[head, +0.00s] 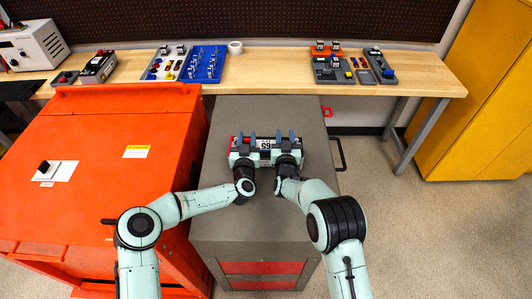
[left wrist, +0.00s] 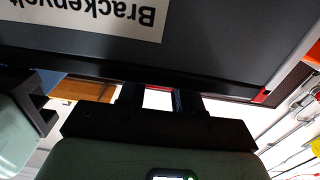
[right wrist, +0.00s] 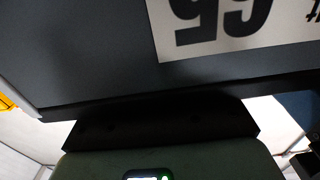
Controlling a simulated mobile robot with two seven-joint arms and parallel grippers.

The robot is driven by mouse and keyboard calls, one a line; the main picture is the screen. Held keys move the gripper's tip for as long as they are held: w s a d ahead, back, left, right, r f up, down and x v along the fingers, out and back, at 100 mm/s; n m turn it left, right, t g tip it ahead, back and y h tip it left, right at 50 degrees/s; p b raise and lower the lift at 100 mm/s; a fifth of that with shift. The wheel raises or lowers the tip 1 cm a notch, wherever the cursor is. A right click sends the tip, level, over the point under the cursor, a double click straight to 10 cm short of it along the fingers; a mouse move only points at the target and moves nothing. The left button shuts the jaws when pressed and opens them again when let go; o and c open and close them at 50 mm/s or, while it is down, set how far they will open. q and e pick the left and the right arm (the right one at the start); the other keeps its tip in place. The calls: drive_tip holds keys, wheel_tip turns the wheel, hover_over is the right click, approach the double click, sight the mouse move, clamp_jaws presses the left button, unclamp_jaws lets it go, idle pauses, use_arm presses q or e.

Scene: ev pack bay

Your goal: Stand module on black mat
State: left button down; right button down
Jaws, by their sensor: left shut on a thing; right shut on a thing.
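The module (head: 265,146) is a dark block with a white label reading 65 and some red at its left end. It is at the grey cabinet's top in the head view; I cannot tell whether it touches that surface. My left gripper (head: 247,139) is shut on its left part and my right gripper (head: 285,138) on its right part. In the left wrist view the module's dark face (left wrist: 220,45) fills the top, with an upside-down "Brackenvolt" label. The right wrist view shows the module's dark face (right wrist: 100,60) with the number label.
The grey cabinet (head: 222,210) has free room on top around the module. An orange cabinet (head: 100,190) stands close on its left. Behind is a wooden bench (head: 275,75) with a blue tray (head: 205,63), trays of parts and a tape roll (head: 235,46). A yellow cabinet (head: 480,100) stands right.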

idle(0.8)
